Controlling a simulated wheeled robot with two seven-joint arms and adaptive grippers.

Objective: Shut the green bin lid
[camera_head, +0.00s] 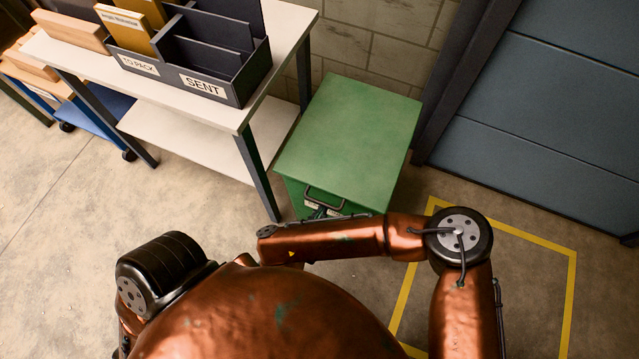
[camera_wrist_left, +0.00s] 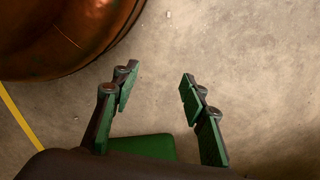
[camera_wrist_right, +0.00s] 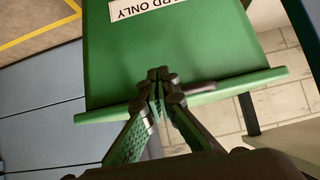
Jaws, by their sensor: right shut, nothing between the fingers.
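The green bin (camera_head: 312,190) stands on the floor beside the white table. Its green lid (camera_head: 350,130) lies over the top in the head view; I see no open gap there. A dark handle (camera_head: 325,196) sits at the lid's near edge. The right wrist view shows the bin's front (camera_wrist_right: 180,45) with a "CARD ONLY" label and the lid's edge (camera_wrist_right: 240,84). My right gripper (camera_wrist_right: 160,78) is shut and empty, in front of the bin close to the handle; I cannot tell whether they touch. My left gripper (camera_wrist_left: 158,90) is open and empty above the floor, away from the bin.
The white table (camera_head: 180,105) with a lower shelf stands left of the bin and holds a dark file sorter (camera_head: 215,95) marked "SENT". A block wall is behind. A blue-grey shutter (camera_head: 545,120) is at the right. Yellow tape (camera_head: 572,290) marks clear floor at the right.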

